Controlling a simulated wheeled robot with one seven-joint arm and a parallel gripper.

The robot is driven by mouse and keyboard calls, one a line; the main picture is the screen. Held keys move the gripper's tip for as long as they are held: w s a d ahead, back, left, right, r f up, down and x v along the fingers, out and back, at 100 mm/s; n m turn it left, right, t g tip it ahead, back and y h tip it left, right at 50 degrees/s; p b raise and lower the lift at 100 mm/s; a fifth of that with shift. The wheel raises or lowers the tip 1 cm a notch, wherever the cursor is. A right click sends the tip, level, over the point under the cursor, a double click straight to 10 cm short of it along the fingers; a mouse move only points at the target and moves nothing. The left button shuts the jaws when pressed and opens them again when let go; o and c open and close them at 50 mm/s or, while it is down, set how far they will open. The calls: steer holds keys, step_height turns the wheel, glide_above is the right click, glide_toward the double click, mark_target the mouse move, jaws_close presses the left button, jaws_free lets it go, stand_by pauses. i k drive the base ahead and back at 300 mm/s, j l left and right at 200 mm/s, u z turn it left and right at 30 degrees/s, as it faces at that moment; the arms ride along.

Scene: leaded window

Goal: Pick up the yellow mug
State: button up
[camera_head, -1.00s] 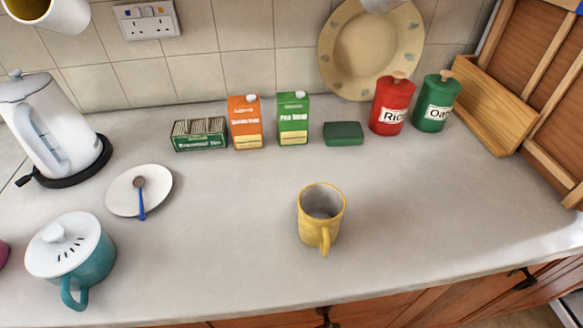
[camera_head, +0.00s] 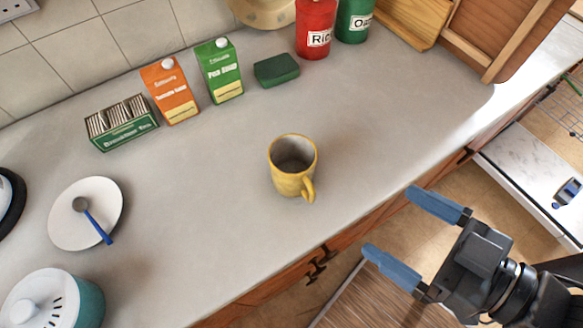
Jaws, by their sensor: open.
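The yellow mug (camera_head: 291,168) stands upright on the grey countertop (camera_head: 215,205), near its front edge. Its opening faces up and looks empty, and its handle points toward the front right. My gripper (camera_head: 389,222) is at the lower right, beyond the counter's front edge. Its two blue fingers are spread apart with nothing between them, and they point left toward the counter. The gripper is apart from the mug, to its lower right.
A green sponge (camera_head: 277,71), a green carton (camera_head: 220,72), an orange carton (camera_head: 171,92) and a tea box (camera_head: 122,124) line the back. A plate with a spoon (camera_head: 70,226) and a teal pot (camera_head: 88,298) stand left. The counter around the mug is clear.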

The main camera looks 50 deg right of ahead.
mark_target(285, 146)
steer(key=k+j+z, duration=0.25)
steer(key=k+j, duration=0.3)
steer(key=k+j+z, duration=0.25)
steer(key=k+j, duration=0.2)
steer(key=k, duration=0.2)
